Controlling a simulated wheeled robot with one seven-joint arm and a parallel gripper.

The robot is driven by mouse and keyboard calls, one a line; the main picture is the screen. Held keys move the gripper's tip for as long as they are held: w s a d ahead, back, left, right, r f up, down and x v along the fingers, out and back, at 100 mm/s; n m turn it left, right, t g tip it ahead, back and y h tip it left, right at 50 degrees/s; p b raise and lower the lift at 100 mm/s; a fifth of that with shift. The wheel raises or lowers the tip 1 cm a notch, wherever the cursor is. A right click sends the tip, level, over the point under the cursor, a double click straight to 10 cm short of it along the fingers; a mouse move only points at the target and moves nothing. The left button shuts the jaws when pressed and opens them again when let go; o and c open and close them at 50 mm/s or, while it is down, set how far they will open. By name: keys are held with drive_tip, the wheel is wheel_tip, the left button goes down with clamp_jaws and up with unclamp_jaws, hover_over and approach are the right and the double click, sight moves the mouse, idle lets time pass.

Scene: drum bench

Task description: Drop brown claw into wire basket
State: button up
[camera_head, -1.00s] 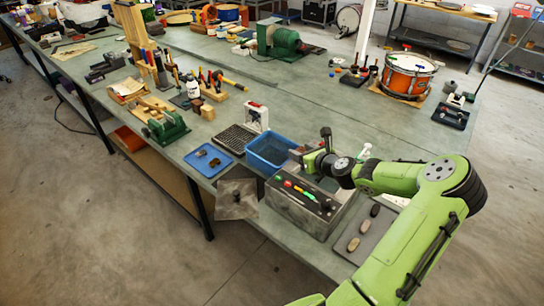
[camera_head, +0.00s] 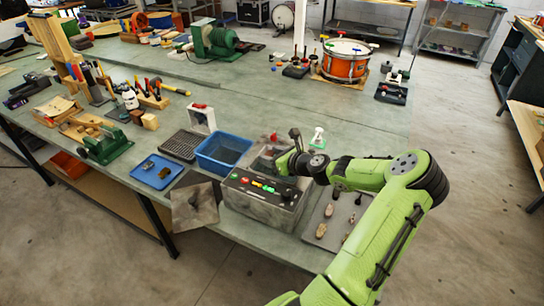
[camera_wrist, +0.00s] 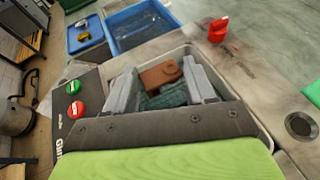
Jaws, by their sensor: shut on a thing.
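A brown claw (camera_wrist: 160,74) sits between the two grey fingers of my gripper (camera_wrist: 163,88) in the wrist view. My gripper is shut on it, over the open top of a grey box-shaped machine (camera_head: 262,208) with coloured buttons. Inside the machine's pale rim, a dark greenish surface (camera_wrist: 168,98) shows below the claw. I cannot tell whether this is the wire basket or the tank's inside. In the head view, my wrist hides the fingers and the claw.
A blue bin (camera_head: 222,154), a black grid tray (camera_head: 181,147) and a blue tray (camera_head: 156,171) with small items stand left of the machine. A flat grey tray (camera_head: 322,243) with several small pieces lies to its right. A red knob (camera_wrist: 218,29) stands close by.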

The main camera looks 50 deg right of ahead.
drive_tip(key=shift+r, duration=0.1)
drive_tip(key=o, duration=1.1)
drive_tip(key=p+v, duration=0.2)
drive_tip(key=v, duration=1.4)
drive_tip(key=shift+w+r, duration=0.1)
